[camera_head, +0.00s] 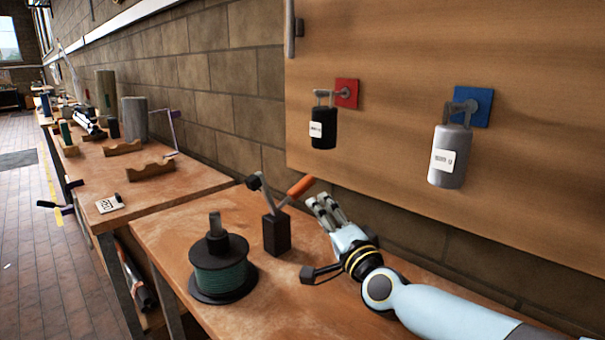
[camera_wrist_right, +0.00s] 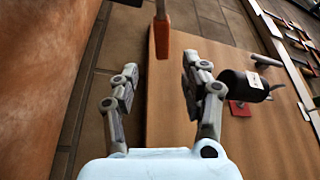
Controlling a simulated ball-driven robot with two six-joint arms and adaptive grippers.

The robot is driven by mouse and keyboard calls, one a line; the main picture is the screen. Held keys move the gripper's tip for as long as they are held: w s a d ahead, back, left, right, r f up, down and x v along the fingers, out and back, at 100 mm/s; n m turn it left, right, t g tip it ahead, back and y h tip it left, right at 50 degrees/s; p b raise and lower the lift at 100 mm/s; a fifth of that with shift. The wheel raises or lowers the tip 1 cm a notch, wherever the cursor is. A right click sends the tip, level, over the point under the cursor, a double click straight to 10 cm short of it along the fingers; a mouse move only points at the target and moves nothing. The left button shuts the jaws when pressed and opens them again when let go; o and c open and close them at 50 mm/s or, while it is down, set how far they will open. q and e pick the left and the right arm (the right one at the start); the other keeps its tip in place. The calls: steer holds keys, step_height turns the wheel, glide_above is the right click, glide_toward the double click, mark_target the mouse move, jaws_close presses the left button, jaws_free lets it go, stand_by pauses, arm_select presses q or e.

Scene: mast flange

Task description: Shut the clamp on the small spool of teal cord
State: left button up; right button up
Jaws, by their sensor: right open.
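The spool of teal cord (camera_head: 221,277) stands upright on the near bench, with dark flanges and a post rising from its top. Right behind it is the clamp's dark block (camera_head: 277,233). A grey arm with a dark tip (camera_head: 254,182) slants up-left from the block, raised clear of the spool. The clamp's orange handle (camera_head: 300,187) slants up-right. My right gripper (camera_head: 322,203) is open and empty, just right of the handle. In the right wrist view the handle (camera_wrist_right: 161,36) lies ahead, between the lines of the open fingers (camera_wrist_right: 160,78). My left gripper is not in view.
A wooden board (camera_head: 400,60) behind the bench carries a black weight (camera_head: 323,128) on a red plate and a grey weight (camera_head: 449,156) on a blue plate. A second bench (camera_head: 150,160) at the left holds wooden cradles and cylinders.

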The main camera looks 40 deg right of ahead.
mark_target(305, 190)
steer(key=x, duration=0.6)
steer(key=shift+w+d+r+b, duration=0.1)
steer(key=shift+w+r+b, duration=0.1)
steer(key=shift+r+b, duration=0.15)
steer(key=b+x, duration=0.1)
steer(key=x, duration=0.4)
steer(key=shift+d+f, duration=0.1)
steer(key=shift+s, duration=0.1)
steer(key=shift+c, duration=1.3)
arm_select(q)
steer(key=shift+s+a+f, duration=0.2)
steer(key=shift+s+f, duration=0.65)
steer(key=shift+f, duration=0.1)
arm_select(e)
jaws_close()
